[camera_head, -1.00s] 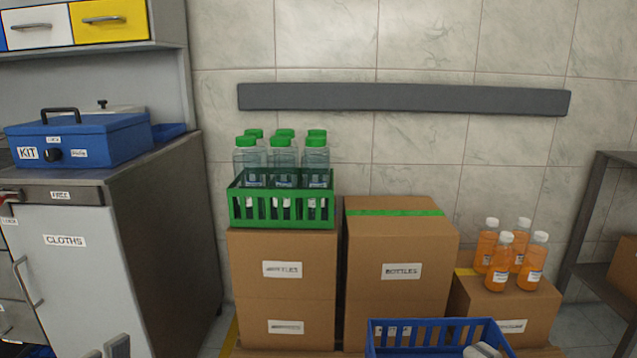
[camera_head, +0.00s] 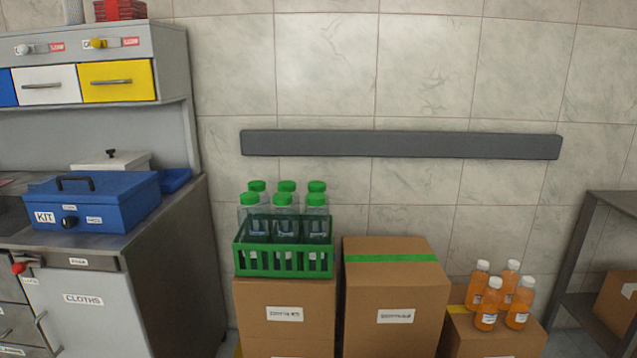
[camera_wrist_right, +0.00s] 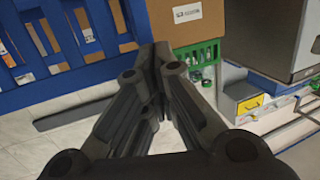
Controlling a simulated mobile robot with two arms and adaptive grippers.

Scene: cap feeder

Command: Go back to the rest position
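My right gripper (camera_wrist_right: 157,58) shows in the right wrist view. Its dark fingers come together at the tips, with nothing seen between them. A blue slatted crate (camera_wrist_right: 75,75) is to the left of the fingers in that view; I cannot tell whether they touch. Neither gripper shows in the head view, and my left gripper is not seen at all.
A green crate (camera_head: 285,262) of green-capped bottles stands on a cardboard box (camera_head: 284,325). A second box (camera_head: 395,290) stands beside it. Orange bottles (camera_head: 487,305) stand on a lower box (camera_head: 492,338). A steel cabinet (camera_head: 165,270) with a blue kit box (camera_head: 95,203) is left.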

